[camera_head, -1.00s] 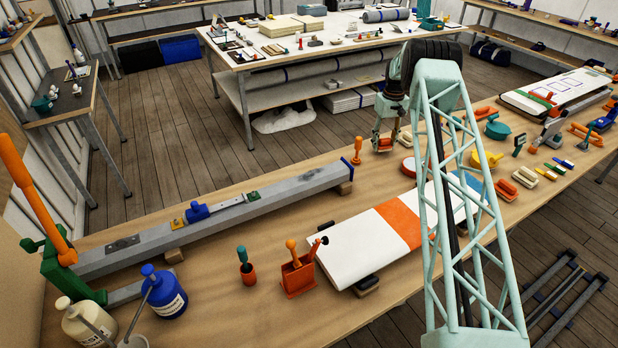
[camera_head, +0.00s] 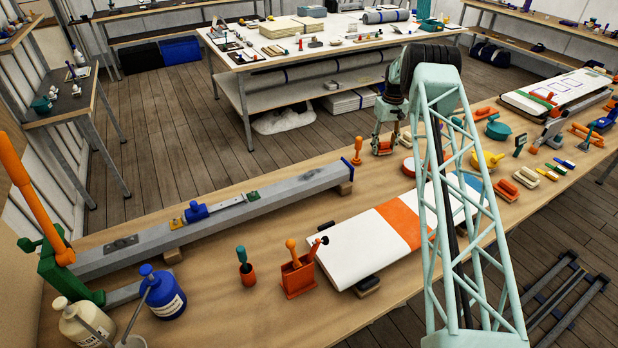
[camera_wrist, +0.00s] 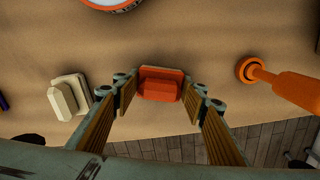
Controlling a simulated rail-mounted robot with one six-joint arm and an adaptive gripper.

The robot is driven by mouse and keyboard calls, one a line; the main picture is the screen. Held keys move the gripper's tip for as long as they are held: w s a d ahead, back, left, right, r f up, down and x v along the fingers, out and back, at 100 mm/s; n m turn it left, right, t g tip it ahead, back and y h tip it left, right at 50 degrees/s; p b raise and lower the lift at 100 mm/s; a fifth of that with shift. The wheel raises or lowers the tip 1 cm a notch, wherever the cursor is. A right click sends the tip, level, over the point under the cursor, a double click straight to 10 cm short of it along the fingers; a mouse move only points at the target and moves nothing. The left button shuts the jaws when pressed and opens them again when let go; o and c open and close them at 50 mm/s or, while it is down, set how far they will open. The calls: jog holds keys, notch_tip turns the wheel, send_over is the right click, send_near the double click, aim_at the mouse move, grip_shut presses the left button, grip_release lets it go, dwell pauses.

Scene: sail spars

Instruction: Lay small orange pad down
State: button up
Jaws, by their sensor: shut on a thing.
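The small orange pad (camera_wrist: 160,86) is a block with a raised grip on a flat, pale-edged base. In the wrist view it sits between the two fingers of my gripper (camera_wrist: 162,92), which is shut on it. In the head view my gripper (camera_head: 384,142) points down near the far edge of the long wooden bench. The pad (camera_head: 382,149) shows at the fingertips, at or very near the bench top. I cannot tell whether it fully touches the wood.
An orange-handled tool (camera_head: 357,150) stands left of my gripper. A cream pad (camera_wrist: 68,96) lies on the other side. A round white-and-orange item (camera_head: 408,166) sits nearer the camera. The bench edge and floor are close behind. A white striped board (camera_head: 358,248) lies in front.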

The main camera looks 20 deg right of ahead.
jog(key=shift+f, duration=0.1)
jog(key=o, duration=1)
jog(key=shift+c, duration=0.2)
jog(key=shift+r, duration=6.05)
jog(key=shift+r, duration=0.1)
